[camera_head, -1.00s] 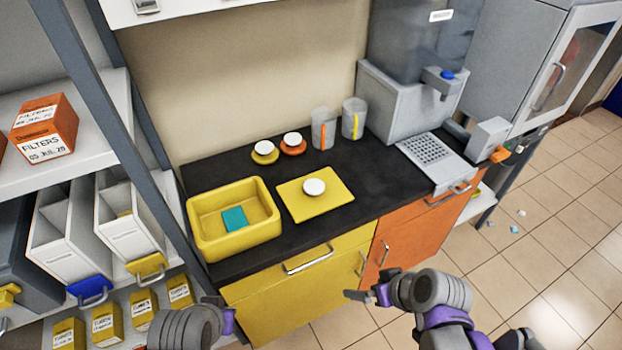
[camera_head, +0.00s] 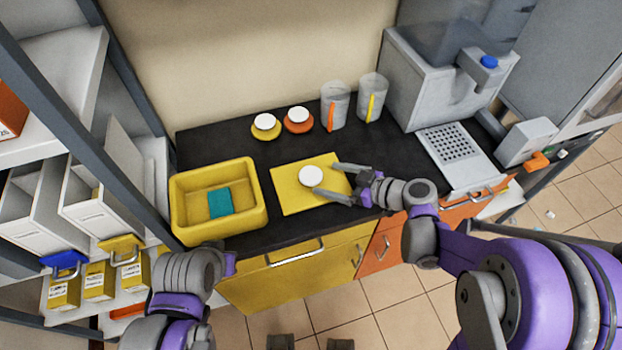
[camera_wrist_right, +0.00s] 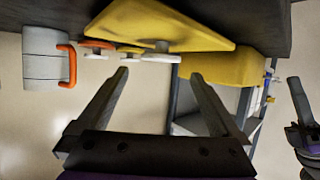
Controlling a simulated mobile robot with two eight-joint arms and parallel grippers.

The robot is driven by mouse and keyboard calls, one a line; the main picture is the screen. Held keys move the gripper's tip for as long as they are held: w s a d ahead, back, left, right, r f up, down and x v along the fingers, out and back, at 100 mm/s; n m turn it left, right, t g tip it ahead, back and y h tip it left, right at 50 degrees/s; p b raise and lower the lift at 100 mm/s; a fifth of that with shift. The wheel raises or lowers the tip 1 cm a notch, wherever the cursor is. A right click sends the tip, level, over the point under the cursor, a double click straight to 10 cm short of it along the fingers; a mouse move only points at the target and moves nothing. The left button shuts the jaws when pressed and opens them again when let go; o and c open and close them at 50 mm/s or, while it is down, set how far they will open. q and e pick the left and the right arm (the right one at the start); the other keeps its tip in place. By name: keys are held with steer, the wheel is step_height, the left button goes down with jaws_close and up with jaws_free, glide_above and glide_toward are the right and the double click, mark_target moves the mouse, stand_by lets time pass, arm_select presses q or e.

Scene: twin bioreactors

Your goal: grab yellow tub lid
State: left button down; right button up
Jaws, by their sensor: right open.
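The yellow tub lid (camera_head: 290,196) is a flat yellow square with a round white knob (camera_head: 311,176). It lies on the black counter, right of the yellow tub (camera_head: 217,232). My right gripper (camera_head: 327,179) is open and empty, its fingertips just right of the knob. In the right wrist view, which is upside down, the lid (camera_wrist_right: 185,22) and knob (camera_wrist_right: 160,56) show just beyond the open fingers (camera_wrist_right: 160,75). I cannot tell whether the fingers touch the knob. My left arm is at the lower left; its fingers are not clear.
A teal block (camera_head: 219,202) lies in the tub. Two small lids, yellow (camera_head: 265,133) and orange (camera_head: 298,127), and two jugs (camera_head: 335,106) (camera_head: 371,98) stand behind. A grey machine (camera_head: 430,85) stands at the right. A shelf rack (camera_head: 125,80) rises on the left.

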mark_target(310, 174)
steer(key=x, duration=0.7)
steer(key=shift+w+a+f, duration=0.15)
steer(key=shift+a+f, duration=0.1)
steer(key=c, duration=1.3)
steer(key=shift+r, duration=0.1)
steer(key=shift+c, duration=0.2)
